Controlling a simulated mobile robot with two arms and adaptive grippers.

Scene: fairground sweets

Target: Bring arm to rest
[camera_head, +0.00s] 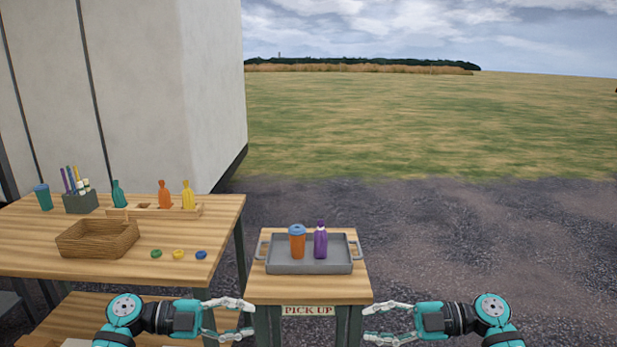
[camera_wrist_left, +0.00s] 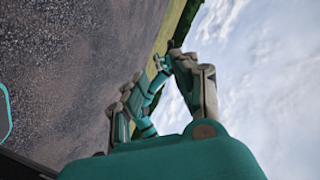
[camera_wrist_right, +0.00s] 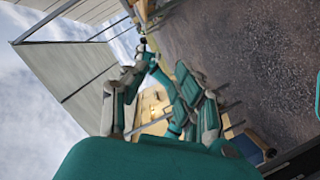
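My left gripper (camera_head: 249,318) is in front of the small table's left side in the head view, its fingers spread apart with nothing between them. My right gripper (camera_head: 367,322) is opposite it, at the table's right side, also open and empty. Both point inward, below the level of the tabletop. The grey tray (camera_head: 308,267) lies on the small pick-up table (camera_head: 262,290). On it stand an orange cup with a blue lid (camera_head: 297,243) and a purple bottle (camera_head: 320,243), both upright and apart from the grippers. The wrist views show no task object clearly.
On the larger wooden table (camera_head: 60,235) at left are a wicker basket (camera_head: 97,239), a bottle rack (camera_head: 150,213) with orange and yellow bottles, a teal bottle (camera_head: 118,194), a teal cup (camera_head: 43,197) and small coloured lids (camera_head: 178,254). Open ground lies right of the small table.

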